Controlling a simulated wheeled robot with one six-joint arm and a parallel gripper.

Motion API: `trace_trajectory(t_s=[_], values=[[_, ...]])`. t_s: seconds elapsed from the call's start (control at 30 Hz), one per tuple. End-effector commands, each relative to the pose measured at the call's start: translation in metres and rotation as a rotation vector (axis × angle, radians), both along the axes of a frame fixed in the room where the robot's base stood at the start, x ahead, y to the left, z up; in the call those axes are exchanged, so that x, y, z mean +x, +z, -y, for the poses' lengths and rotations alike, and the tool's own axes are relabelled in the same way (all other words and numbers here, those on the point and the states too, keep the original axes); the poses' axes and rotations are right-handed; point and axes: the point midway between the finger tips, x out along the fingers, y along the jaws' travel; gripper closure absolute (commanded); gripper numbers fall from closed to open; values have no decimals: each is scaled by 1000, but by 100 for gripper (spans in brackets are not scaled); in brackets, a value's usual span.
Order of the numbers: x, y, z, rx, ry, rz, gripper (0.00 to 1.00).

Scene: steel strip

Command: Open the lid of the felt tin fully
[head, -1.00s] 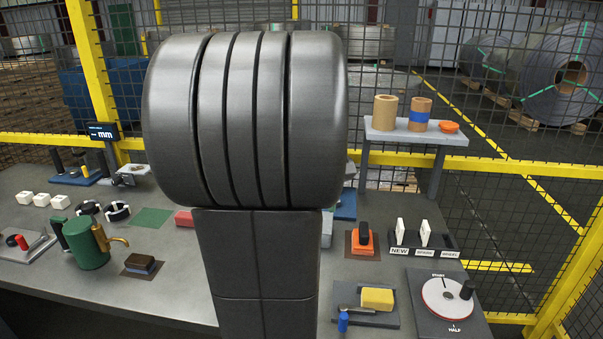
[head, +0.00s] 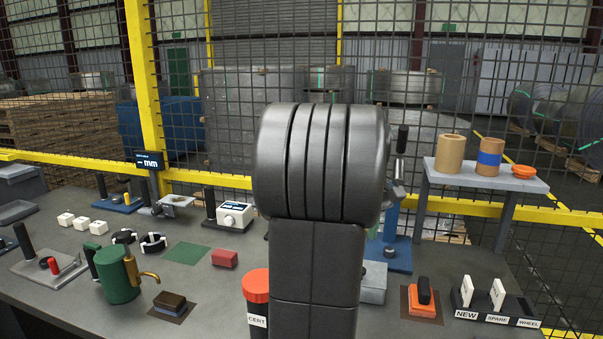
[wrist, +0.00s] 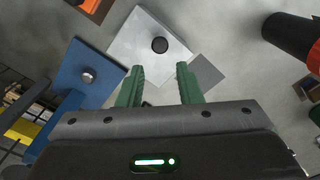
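A pale grey square box with a round black knob on its flat top shows in the wrist view (wrist: 150,28), ahead of my fingers; I take it for the felt tin. Its top looks closed. In the head view part of a grey box (head: 373,288) shows just right of my arm, and the rest is hidden behind the arm. My gripper (wrist: 160,80) is open, with two green fingers apart and nothing held between them. The fingertips point toward the near edge of the box, with the knob beyond them; contact cannot be told. The head view hides my gripper behind my arm.
A blue base (wrist: 85,82) with a silver knob stands left of the box in the wrist view. A red-capped black CERT canister (head: 256,300) stands left of my arm. An orange block with a black handle (head: 423,300) is at right. A shelf (head: 484,176) holds rolls.

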Motion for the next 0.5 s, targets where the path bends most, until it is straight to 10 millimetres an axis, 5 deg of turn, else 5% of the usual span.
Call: trace_trajectory(t_s=[0.5], values=[[0,-16,0,1,0,0,68]])
